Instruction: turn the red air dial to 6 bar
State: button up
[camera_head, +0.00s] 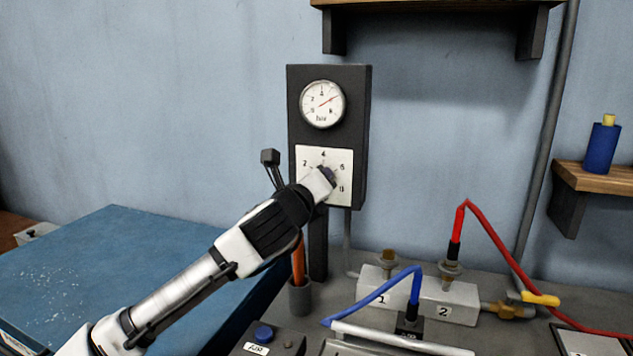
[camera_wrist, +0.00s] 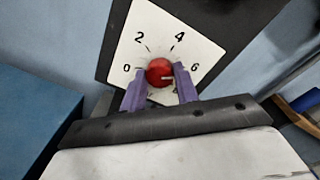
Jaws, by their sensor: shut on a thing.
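The red air dial (camera_wrist: 159,71) is a round knob on a white scale plate (camera_wrist: 148,22) in the wrist view. My gripper (camera_wrist: 160,80) is shut on it, with a purple finger at each side. A pale mark on the knob points right, near or slightly below the 6; its exact reading is unclear. In the head view, my gripper (camera_head: 325,178) covers the knob in front of the plate (camera_head: 312,152). The round gauge (camera_head: 322,104) above has a red needle pointing up and right, seemingly around 6; its small numbers are hard to read.
A dark panel (camera_head: 358,120) carries the gauge and plate. A black-headed lever (camera_head: 270,157) stands left of the plate, close to my gripper. A numbered valve block (camera_head: 400,296) with blue and red hoses sits lower right. A blue table (camera_head: 120,270) lies left.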

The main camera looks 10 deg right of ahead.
jog(key=shift+f+m, duration=0.1)
jog(key=shift+m, duration=0.2)
jog(key=o, duration=1)
jog(key=b+v, duration=0.3)
jog(key=v, duration=1)
jog(key=shift+s+a, duration=0.2)
jog(key=shift+s, duration=0.2)
